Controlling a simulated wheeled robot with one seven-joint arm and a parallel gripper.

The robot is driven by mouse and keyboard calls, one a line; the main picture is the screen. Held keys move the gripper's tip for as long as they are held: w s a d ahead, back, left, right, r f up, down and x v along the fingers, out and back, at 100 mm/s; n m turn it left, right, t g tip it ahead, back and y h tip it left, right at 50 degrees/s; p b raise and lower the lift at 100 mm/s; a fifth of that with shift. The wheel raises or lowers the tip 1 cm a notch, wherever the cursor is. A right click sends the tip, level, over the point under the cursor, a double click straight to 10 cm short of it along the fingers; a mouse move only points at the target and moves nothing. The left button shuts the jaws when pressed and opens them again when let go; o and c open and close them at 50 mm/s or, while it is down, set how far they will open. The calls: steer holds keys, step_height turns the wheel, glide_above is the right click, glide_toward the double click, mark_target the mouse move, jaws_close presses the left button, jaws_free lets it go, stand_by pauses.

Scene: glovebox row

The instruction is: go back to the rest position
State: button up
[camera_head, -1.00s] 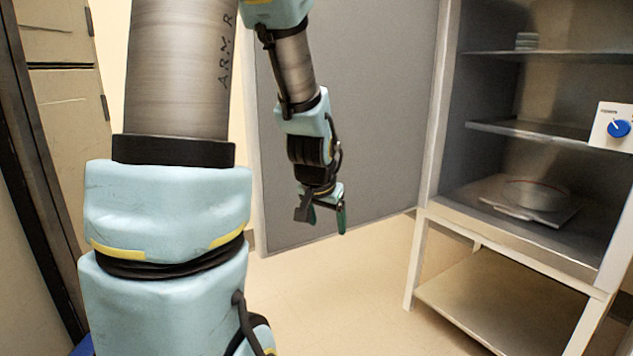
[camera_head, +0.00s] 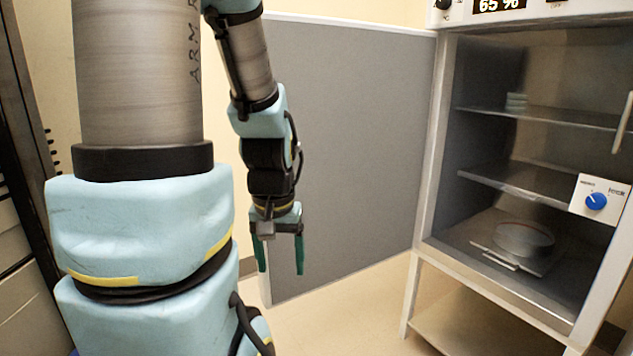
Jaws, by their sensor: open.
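My gripper (camera_head: 280,268) hangs below my forearm in the middle left of the view, pointing down. Its two green fingers are apart, with nothing between them. It is in front of the grey panel and clear of the cabinet to the right. My arm links fill the left part of the view.
A cabinet (camera_head: 428,190) on a white stand is at the right. Inside are a round dish (camera_head: 524,240) on the bottom and a small stack (camera_head: 516,102) on the upper shelf. A blue knob (camera_head: 596,201) is on its front. A grey panel (camera_head: 350,150) stands behind my gripper. Bare floor (camera_head: 350,318) lies below.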

step_height(320, 180, up, 17)
steer(key=p, duration=1.4)
steer(key=shift+f, duration=0.15)
steer(key=shift+c, duration=0.3)
